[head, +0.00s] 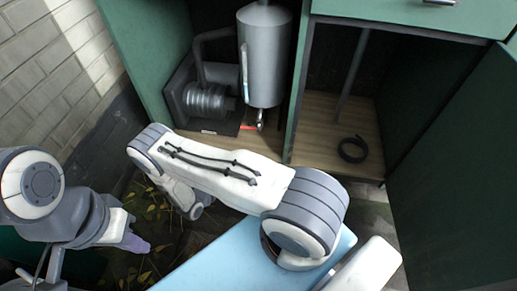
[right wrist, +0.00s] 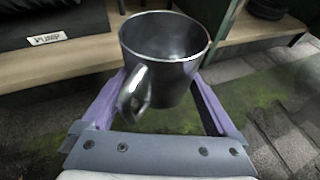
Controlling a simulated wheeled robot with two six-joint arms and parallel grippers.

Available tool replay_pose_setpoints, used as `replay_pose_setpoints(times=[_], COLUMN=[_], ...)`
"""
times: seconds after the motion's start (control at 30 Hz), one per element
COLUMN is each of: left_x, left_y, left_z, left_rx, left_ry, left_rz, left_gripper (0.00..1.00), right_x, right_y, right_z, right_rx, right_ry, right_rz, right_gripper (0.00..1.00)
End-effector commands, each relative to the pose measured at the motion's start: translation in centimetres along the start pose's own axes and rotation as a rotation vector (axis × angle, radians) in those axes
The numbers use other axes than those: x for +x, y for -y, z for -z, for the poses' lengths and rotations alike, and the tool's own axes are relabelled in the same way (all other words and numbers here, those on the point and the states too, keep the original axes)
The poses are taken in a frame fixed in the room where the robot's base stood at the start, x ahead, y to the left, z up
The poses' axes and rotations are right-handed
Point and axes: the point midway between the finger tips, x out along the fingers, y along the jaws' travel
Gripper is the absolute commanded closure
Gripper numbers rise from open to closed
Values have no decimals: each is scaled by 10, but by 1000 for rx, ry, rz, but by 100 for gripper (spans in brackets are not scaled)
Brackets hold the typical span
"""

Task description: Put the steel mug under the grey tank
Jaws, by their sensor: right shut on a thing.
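The grey tank (head: 265,60) is an upright cylinder in the left compartment of the green cabinet, with a small tap (head: 260,118) and a red lever (head: 248,127) below it. In the right wrist view, the steel mug (right wrist: 168,62) is upright between the purple fingers of my right gripper (right wrist: 160,85), which is shut on it. Its handle (right wrist: 135,98) points toward the camera, and the mug looks empty. In the head view, my right arm hides the mug and right gripper. My left gripper (head: 133,240) is at the lower left, away from the cabinet; its finger gap is unclear.
A ribbed grey pump (head: 205,100) stands left of the tank, and a PUMP label (right wrist: 47,38) shows on the shelf edge. A black ring (head: 353,149) lies on the right compartment's wooden floor (head: 318,135). The open green door (head: 455,165) stands at right.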

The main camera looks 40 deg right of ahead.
Motion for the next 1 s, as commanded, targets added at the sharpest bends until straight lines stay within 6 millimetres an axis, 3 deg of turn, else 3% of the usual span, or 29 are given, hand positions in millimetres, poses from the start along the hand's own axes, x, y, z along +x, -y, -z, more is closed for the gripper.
replay_pose_setpoints(times=[0.4,0.53,0.77,0.97,1.0], left_x=[50,58,64,85,91], left_y=[4,4,5,6,7], left_z=[-3,-3,-3,-4,-5], left_rx=[0,0,0,0,0], left_ry=[0,0,0,0,0], left_rz=[0,0,0,0,0], left_gripper=[100,100,100,100,100], right_x=[102,120,134,165,164], right_y=[1,1,0,1,0], right_z=[-36,-46,-54,-63,-54], right_rx=[7,6,3,6,1], right_ry=[1,1,1,2,0], right_rz=[9,6,5,8,4], right_gripper=[71,71,71,71,71])
